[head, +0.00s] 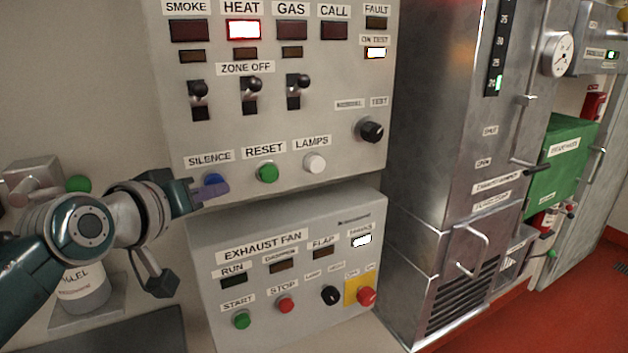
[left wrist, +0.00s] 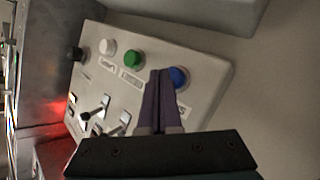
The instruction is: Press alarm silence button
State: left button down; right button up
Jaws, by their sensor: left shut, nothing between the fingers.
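The alarm panel (head: 330,100) is a light grey box on the wall. Its blue SILENCE button (head: 215,179) sits at the lower left, under the SILENCE label. My left gripper (head: 222,190) is shut and empty, with its purple fingertips at the lower edge of that button. In the left wrist view the shut fingers (left wrist: 160,78) point at the panel, with their tips just beside the blue button (left wrist: 179,78). I cannot tell whether they touch it. The HEAT lamp (head: 243,30) is lit red. My right gripper is not in view.
The green RESET button (head: 267,173) and white LAMPS button (head: 314,163) are right of SILENCE. Toggle switches (head: 251,90) and a black knob (head: 371,130) sit higher. The exhaust fan panel (head: 300,265) is below. A steel cabinet (head: 440,130) stands to the right.

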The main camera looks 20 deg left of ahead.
pick_arm(q)
jog(key=shift+w+a+b, duration=0.4)
jog(key=shift+w+a, duration=0.05)
jog(key=shift+a, duration=0.05)
dwell(1.0)
dwell(0.3)
jog(key=shift+s+d+p, duration=0.75)
jog(key=shift+d+p, duration=0.1)
jog(key=shift+p, duration=0.05)
jog(key=s+d+p, duration=0.3)
jog(key=shift+s+d, duration=0.1)
jog(key=shift+d, duration=0.3)
